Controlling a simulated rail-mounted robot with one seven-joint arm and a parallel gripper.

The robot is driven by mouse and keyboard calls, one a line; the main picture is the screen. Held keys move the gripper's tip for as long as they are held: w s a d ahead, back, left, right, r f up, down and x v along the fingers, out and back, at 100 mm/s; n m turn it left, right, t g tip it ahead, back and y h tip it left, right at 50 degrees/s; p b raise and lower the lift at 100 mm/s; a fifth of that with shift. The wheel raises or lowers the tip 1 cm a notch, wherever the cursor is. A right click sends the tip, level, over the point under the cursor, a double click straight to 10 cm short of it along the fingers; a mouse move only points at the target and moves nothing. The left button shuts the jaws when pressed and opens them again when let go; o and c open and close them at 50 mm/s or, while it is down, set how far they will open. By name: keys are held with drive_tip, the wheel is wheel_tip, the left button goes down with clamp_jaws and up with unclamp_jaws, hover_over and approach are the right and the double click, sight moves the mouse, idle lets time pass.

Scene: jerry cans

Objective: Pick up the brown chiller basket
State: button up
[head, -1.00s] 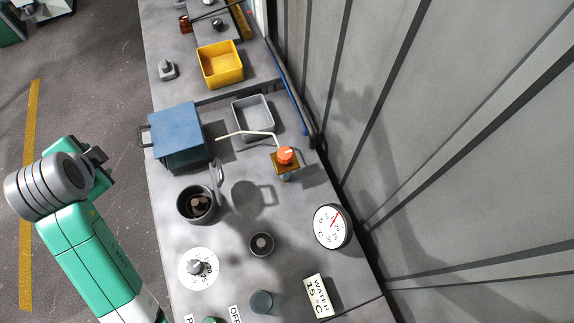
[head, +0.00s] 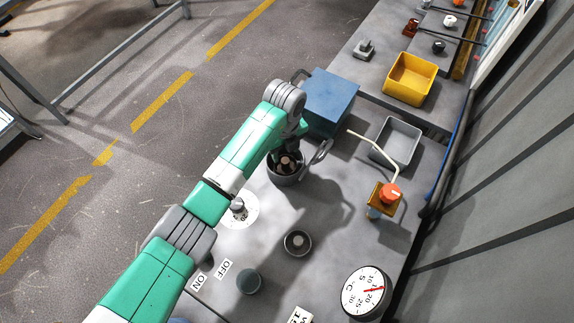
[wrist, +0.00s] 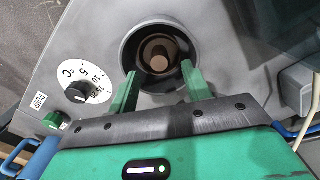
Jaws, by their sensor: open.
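A dark grey round vessel (head: 285,180) stands on the bench with a tall loop handle on its right. Inside it sits a brown round piece (head: 288,162), the only brown thing I see there; whether this is the chiller basket I cannot tell. In the wrist view the brown piece (wrist: 158,56) lies deep in the vessel's round opening (wrist: 128,50). My gripper (wrist: 161,86) is open and empty, with its two green fingers apart at the near side of the opening. In the head view my wrist partly hides the vessel, and the fingertips are not clear.
A blue box (head: 333,98) stands close behind the vessel. A grey bin (head: 398,142), a yellow bin (head: 410,78) and an orange-knobbed tap (head: 388,193) are to the right. A white dial (head: 240,206) and a small round cup (head: 297,243) are nearer.

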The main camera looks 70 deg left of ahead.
sight(285, 160)
drive_tip(key=f, duration=0.4)
drive_tip(key=shift+s+d+b, duration=0.1)
drive_tip(key=shift+d+b, duration=0.1)
drive_tip(key=shift+b, duration=0.1)
drive_tip(key=shift+r, duration=0.1)
clamp_jaws()
wheel_tip(285, 160, up, 10)
drive_tip(key=p, duration=0.2)
